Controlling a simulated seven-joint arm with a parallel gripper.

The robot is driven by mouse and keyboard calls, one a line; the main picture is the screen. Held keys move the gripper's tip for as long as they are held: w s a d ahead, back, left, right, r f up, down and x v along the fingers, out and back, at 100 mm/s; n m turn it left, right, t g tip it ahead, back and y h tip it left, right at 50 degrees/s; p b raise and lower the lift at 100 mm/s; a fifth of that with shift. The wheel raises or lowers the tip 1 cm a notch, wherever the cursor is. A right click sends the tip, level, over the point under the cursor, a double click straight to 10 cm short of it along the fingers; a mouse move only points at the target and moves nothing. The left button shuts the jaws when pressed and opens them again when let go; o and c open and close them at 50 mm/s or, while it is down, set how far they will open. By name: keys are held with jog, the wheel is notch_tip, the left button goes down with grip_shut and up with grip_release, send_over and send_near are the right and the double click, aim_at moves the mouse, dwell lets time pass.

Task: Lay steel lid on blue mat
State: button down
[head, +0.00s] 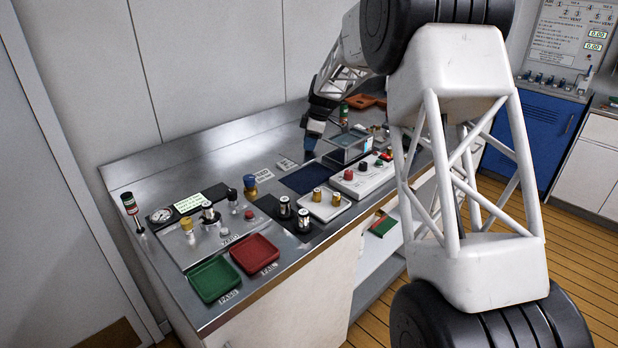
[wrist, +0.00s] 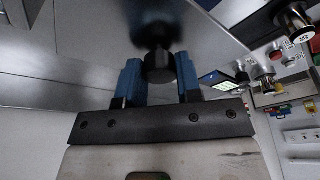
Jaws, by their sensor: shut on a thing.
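My gripper (head: 313,133) is low over the bench, behind the blue mat and left of the clear box. In the wrist view its two blue fingers (wrist: 158,80) are shut on the black knob (wrist: 158,66) of the steel lid. A broad shiny steel surface shows beyond the knob; I cannot tell how much of it is lid and how much is bench. In the head view the lid is not made out. The dark blue mat (head: 303,180) lies flat and looks bare on the bench.
A clear-sided box (head: 350,147) stands right of the mat, with a white control box (head: 362,178) in front. Green (head: 214,280) and red (head: 255,254) trays lie at the near end. A small label (head: 287,163) lies beside the mat.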

jog(key=shift+f, duration=0.1)
send_over(307, 176)
jog(key=d, duration=0.1)
jog(key=shift+s+f, duration=0.1)
jog(key=shift+f, duration=2.9)
jog(key=shift+f, duration=1.85)
jog(key=shift+f, duration=0.2)
jog(key=c, duration=0.8)
grip_release()
jog(key=shift+r, duration=0.1)
